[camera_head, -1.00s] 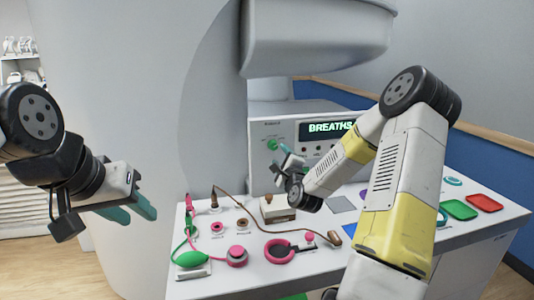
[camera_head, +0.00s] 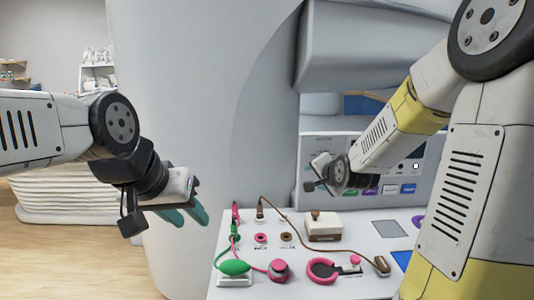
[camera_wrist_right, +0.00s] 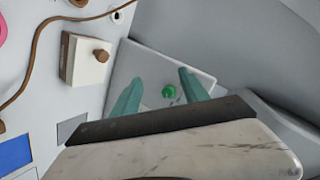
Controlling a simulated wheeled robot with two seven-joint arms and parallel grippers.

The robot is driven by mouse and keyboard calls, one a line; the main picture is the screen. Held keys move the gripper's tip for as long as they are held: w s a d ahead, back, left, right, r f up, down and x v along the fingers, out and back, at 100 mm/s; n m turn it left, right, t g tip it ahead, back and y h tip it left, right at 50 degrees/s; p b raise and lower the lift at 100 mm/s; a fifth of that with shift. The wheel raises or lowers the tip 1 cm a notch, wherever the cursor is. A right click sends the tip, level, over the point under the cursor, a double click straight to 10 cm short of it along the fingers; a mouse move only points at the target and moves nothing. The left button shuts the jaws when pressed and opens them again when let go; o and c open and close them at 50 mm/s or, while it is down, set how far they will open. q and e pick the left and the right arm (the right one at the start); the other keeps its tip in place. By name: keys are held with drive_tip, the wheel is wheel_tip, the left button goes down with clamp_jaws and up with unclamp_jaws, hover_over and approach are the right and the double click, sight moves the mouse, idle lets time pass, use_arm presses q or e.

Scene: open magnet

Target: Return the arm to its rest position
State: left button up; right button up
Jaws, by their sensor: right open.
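My right arm reaches in from the right in the head view. Its gripper (camera_head: 318,176) is in front of the upright control panel (camera_head: 318,146) at the back of the console.
The console top (camera_head: 335,245) carries a green bulb (camera_head: 234,267), a pink ring (camera_head: 321,270), a white box with a brown knob (camera_head: 324,230) and a brown cable (camera_head: 320,247). The large grey magnet housing (camera_head: 190,100) stands behind. Open floor (camera_head: 60,260) lies at the left.

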drive_tip(key=s+r+n+g, duration=0.2)
drive_tip(key=s+n, duration=0.1)
drive_tip(key=s, duration=0.6)
drive_tip(key=s+a+r+n+g, duration=0.1)
drive_tip(key=s+n, duration=0.3)
drive_tip(key=s, duration=0.6)
drive_tip(key=s+r+n+g, duration=0.3)
drive_tip(key=s, duration=0.6)
drive_tip(key=shift+s+a+n, duration=0.3)
drive_tip(key=shift+n, duration=0.1)
